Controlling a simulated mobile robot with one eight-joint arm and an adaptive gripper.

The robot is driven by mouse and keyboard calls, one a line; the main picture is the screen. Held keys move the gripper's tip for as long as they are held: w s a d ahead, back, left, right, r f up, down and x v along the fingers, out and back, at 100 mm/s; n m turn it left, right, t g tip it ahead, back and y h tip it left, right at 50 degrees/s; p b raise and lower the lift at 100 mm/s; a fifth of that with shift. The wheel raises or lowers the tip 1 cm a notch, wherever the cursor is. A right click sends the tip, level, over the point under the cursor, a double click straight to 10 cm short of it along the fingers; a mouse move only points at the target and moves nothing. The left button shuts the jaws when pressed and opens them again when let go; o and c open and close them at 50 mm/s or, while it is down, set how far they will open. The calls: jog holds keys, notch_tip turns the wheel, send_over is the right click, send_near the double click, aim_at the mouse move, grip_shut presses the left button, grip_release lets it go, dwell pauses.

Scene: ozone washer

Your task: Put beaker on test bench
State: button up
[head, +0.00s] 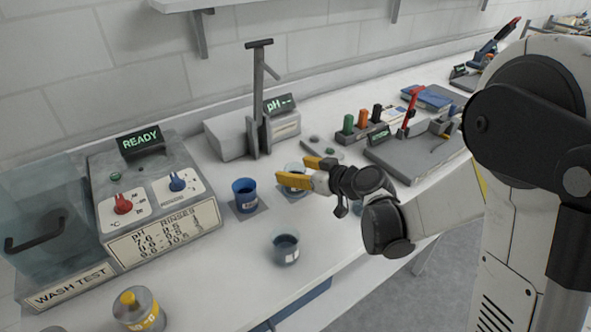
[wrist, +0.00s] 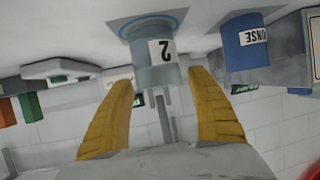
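A clear beaker (wrist: 165,50) labelled "2" stands on a grey square mat in the wrist view, which is upside down. It also shows in the head view (head: 296,191), partly hidden by a finger. My gripper (head: 293,170) is open, its yellow fingers spread at the beaker; in the wrist view the fingertips (wrist: 158,78) lie either side of its rim end. Contact cannot be told. A second clear beaker (head: 285,250) with a white label stands nearer the front edge. The long white bench (head: 235,262) carries all this; no part is marked as the test bench.
A blue rinse cup (head: 245,197) stands left of the gripper. A pH meter with a tall stand (head: 256,110) is behind. The wash unit (head: 150,190) is at left, a yellow-capped bottle (head: 137,310) in front. Coloured-handled tools (head: 362,122) stand right. The front middle has free room.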

jog(key=shift+r, duration=0.25)
jog(key=s+d+r+m+g+h+p, duration=0.1)
jog(key=s+d+r+m+h, duration=0.1)
jog(key=s+d, duration=0.4)
jog(key=s+d+r+m+g+h+p, duration=0.1)
jog(key=s+d+r+m+h, duration=0.2)
jog(key=s, duration=0.9)
jog(key=s+d+r+m+g+h+p, duration=0.1)
jog(key=s+d+r+m+h, duration=0.2)
jog(key=s+d, duration=0.6)
jog(key=shift+d+r+h+p, duration=0.15)
jog(key=shift+r+h+p, duration=0.25)
jog(key=shift+h, duration=0.2)
